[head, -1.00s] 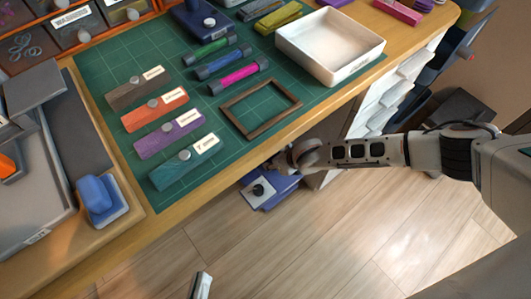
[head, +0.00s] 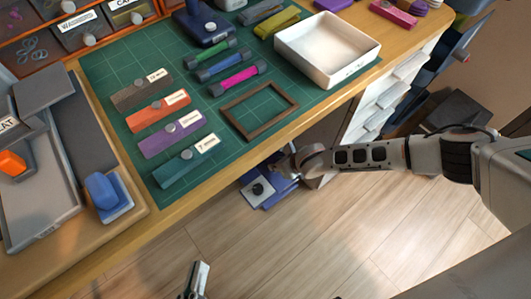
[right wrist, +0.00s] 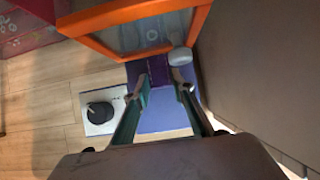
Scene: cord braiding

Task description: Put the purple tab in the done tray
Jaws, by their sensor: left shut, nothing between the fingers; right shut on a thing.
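The purple tab (head: 158,146) lies on the green cutting mat, between the orange tab (head: 145,115) and the teal tab (head: 175,168). It has a grey knob and a white label. A white tray (head: 350,77) stands at the mat's back right; its label is too small to read. My right gripper (head: 288,163) is low, off the bench's front edge, away from the purple tab. In the right wrist view it is shut on a dark purple piece (right wrist: 152,75), partly hidden. My left gripper (head: 197,271) is shut and empty above the floor at the bottom.
A blue item with a white top and black knob (head: 258,189) is below the bench edge. A brown frame (head: 236,122) and several coloured rods lie on the mat. A grey tray (head: 42,236) is at left. An orange-edged panel (right wrist: 125,15) is close in the right wrist view.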

